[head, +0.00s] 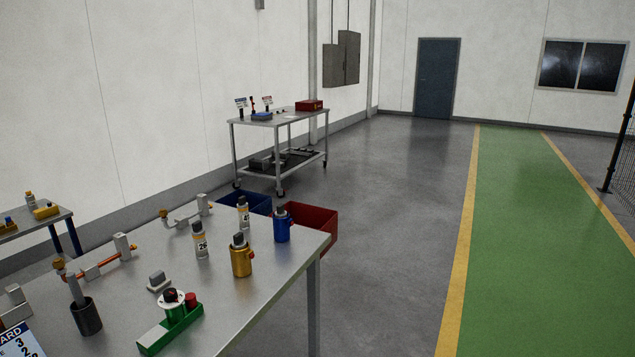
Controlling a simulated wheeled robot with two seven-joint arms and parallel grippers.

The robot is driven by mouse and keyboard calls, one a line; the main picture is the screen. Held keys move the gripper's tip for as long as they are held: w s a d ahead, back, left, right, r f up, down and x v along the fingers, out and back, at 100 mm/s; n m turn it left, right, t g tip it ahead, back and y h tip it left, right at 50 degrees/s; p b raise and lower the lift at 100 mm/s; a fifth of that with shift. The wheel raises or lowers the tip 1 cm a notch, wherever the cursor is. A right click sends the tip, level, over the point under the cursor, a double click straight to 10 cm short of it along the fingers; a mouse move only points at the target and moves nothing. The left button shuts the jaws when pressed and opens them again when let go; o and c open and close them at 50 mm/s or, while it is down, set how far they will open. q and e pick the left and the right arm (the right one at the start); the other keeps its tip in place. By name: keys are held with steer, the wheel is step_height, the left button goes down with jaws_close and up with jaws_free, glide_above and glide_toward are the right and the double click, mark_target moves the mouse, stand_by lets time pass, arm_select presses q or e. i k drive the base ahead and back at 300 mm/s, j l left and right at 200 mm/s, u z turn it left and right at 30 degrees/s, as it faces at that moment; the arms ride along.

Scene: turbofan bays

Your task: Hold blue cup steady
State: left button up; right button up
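A blue cup-like cylinder (283,230) with a dark top and a small side fitting stands upright near the far right corner of the metal table (240,290). It is the only blue cylinder I see on this table. Neither of my grippers shows in the head view, and nothing is seen touching the blue cylinder.
A gold cylinder (241,260) and two labelled bottles (200,243) stand left of it. A green fixture (170,330) and a dark cup (86,318) are nearer. Red (312,226) and blue bins lie beyond the table. Open floor (400,220) is to the right.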

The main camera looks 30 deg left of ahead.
mark_target(280, 213)
steer(key=i+u, duration=0.15)
steer(key=i, duration=0.6)
steer(key=i+l+u, duration=0.1)
steer(key=i+l, duration=0.15)
steer(key=i, duration=0.5)
steer(key=i+u, duration=0.3)
steer(key=u, duration=0.2)
steer(key=i+l+u, duration=0.2)
steer(key=u, duration=0.25)
steer(key=i+l+u, duration=0.25)
steer(key=u, duration=0.25)
steer(key=i+l+u, duration=0.3)
steer(key=u, duration=0.15)
steer(key=i+l+u, duration=0.2)
steer(key=u, duration=0.3)
steer(key=i+l+u, duration=0.15)
steer(key=l+u, duration=0.3)
steer(key=i+l+u, duration=0.1)
steer(key=l+u, duration=0.4)
